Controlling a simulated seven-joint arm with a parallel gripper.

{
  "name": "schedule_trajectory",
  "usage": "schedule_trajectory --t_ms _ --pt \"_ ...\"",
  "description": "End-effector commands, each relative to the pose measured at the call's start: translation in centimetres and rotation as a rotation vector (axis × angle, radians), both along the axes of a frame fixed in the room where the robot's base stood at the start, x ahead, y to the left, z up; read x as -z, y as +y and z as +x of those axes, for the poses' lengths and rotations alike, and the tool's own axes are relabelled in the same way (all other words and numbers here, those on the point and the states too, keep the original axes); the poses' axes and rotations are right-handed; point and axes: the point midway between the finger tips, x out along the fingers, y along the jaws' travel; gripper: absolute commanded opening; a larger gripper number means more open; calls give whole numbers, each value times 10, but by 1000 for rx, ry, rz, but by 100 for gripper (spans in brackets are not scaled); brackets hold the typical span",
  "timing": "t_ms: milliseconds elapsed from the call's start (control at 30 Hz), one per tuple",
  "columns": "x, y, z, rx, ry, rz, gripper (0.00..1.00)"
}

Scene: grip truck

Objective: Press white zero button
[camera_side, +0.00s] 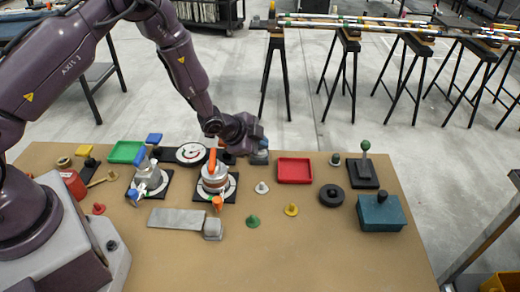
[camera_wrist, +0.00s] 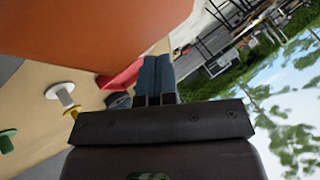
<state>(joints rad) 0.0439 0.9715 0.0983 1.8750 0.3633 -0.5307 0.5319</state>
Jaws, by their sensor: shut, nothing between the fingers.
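A small white knob-like piece (camera_side: 261,187) stands on the table right of the orange-handled valve; it also shows at the left of the wrist view (camera_wrist: 62,93). A round white dial (camera_side: 190,153) with a dark base lies behind the valves. I cannot make out a button marked zero. My gripper (camera_side: 260,155) is behind and right of the orange-handled valve (camera_side: 213,180), near the table's back edge. In the wrist view its blue-grey fingers (camera_wrist: 154,78) are together and empty. A large orange surface close to the wrist camera hides much of the upper left.
A red tray (camera_side: 295,170) lies right of my gripper. Beyond it are a black ring (camera_side: 331,195), a green-knobbed lever (camera_side: 366,165) and a teal box (camera_side: 381,213).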

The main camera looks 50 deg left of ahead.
Motion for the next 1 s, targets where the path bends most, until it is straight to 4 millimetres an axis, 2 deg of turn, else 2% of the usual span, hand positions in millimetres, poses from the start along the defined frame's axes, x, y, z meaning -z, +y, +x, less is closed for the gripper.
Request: schedule_trajectory --t_ms 233,700,1000 --pt "-3 0 1 0 -1 0 0" --pt "-49 0 1 -1 -5 -2 0" --pt "-61 0 0 0 -1 0 0"
